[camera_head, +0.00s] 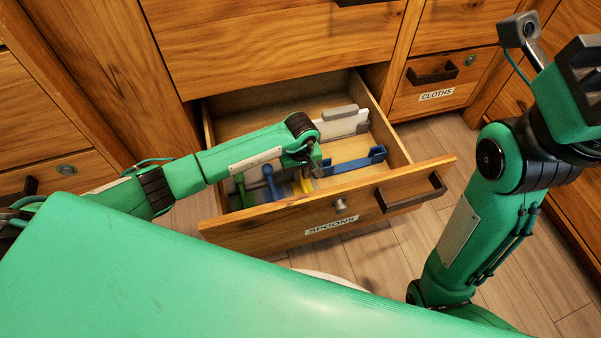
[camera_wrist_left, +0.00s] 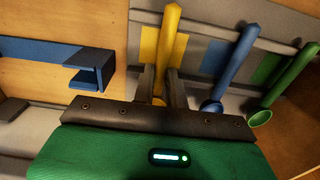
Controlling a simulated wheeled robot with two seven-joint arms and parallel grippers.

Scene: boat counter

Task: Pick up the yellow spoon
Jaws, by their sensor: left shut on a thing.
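The yellow spoon (camera_wrist_left: 168,40) stands between the two dark fingers of my left gripper (camera_wrist_left: 161,75) in the left wrist view. The fingers are shut on its shaft, and its lower end is partly hidden by them. In the head view my left gripper (camera_head: 308,168) is down inside the open drawer, and a bit of yellow (camera_head: 305,186) shows beneath it. My right gripper (camera_head: 580,75) is raised at the upper right, and its jaws cannot be made out.
The open drawer labelled SPOONS (camera_head: 330,232) has a wooden front and side walls around my left gripper. A blue spoon (camera_wrist_left: 236,62) and a green spoon (camera_wrist_left: 295,75) stand beside the yellow one. A blue holder (camera_head: 355,163) lies to the right in the drawer.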

